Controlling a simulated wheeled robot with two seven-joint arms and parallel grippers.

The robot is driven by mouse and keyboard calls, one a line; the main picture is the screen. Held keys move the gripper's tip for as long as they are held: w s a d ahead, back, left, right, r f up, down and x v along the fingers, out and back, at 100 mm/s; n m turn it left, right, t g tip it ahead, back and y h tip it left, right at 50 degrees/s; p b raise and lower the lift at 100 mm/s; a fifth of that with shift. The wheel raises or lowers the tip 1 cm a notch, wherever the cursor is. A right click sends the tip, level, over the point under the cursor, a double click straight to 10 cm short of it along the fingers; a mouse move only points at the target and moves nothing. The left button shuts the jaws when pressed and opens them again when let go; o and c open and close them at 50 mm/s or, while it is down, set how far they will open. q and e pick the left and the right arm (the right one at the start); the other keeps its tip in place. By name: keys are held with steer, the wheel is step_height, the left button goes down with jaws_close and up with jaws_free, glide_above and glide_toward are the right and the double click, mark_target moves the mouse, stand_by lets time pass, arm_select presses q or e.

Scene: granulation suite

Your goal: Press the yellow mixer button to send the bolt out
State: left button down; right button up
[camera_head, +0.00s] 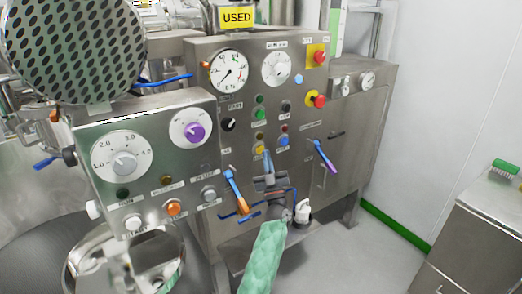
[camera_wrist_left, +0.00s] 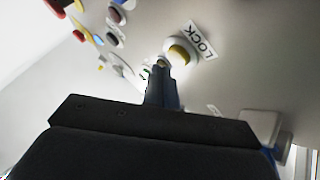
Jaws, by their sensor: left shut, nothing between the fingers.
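A yellow button (camera_head: 259,149) sits low on the steel control panel (camera_head: 207,130) in the head view. In the left wrist view the yellow button (camera_wrist_left: 180,53) has a pale ring and a label that reads LOCK. My left gripper (camera_head: 267,156) is shut and empty, with its fingertips just right of the yellow button in the head view. In the left wrist view the dark shut fingertips (camera_wrist_left: 161,64) overlap the lower left edge of the button's ring. I cannot tell whether they touch it. I see no bolt. My right gripper is not in view.
Green, blue and red buttons crowd around the yellow one. Two red emergency buttons (camera_head: 319,101) are at the upper right. An orange-blue lever (camera_head: 236,190) and a purple-blue lever (camera_head: 325,157) flank my gripper. A steel cabinet (camera_head: 480,225) stands at right, with clear floor before it.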

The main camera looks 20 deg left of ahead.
arm_select(q)
steer(key=s+d, duration=0.1)
steer(key=d, duration=0.1)
steer(key=s+d+p, duration=0.1)
steer(key=s+d, duration=0.1)
steer(key=shift+s+d+f, duration=0.1)
steer(key=shift+f, duration=0.1)
stand_by(0.6)
stand_by(0.8)
stand_by(0.9)
